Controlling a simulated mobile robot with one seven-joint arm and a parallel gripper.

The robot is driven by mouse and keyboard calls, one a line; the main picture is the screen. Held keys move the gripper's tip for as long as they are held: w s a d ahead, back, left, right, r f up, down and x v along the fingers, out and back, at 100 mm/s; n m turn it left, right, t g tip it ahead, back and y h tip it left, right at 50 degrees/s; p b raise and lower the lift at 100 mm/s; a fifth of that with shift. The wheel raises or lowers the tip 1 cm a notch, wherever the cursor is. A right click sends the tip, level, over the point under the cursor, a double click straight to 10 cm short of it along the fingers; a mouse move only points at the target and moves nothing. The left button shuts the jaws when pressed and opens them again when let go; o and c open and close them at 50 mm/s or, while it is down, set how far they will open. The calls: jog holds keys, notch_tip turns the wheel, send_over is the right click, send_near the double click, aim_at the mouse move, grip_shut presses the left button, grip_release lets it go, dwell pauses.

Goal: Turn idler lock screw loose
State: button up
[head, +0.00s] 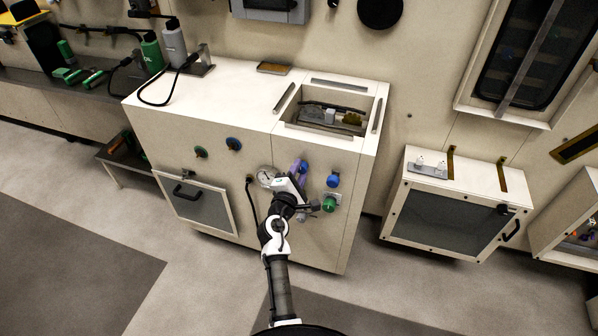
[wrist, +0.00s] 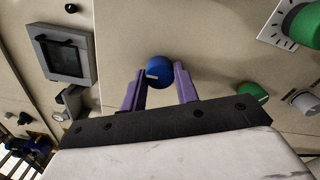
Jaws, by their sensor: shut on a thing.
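My gripper (head: 297,170) has purple fingers and reaches the front panel of the white cabinet (head: 220,115). In the wrist view the gripper (wrist: 160,80) has one finger on each side of a round blue knob (wrist: 158,70) with a pale mark on its face, and is shut on it. The same blue knob (head: 304,166) shows partly behind the fingers in the head view. A second blue knob (head: 333,181) sits to its right. No readable label shows which one is the idler lock screw.
A green knob (head: 329,204) sits below the second blue knob. A round gauge (head: 266,176) is just left of my gripper. A windowed door with a black handle (head: 186,192) is further left. A separate white cabinet with a dark window (head: 450,218) stands right.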

jog(key=o, duration=1)
jog(key=shift+b+v, duration=1.75)
jog(key=shift+v, duration=5.2)
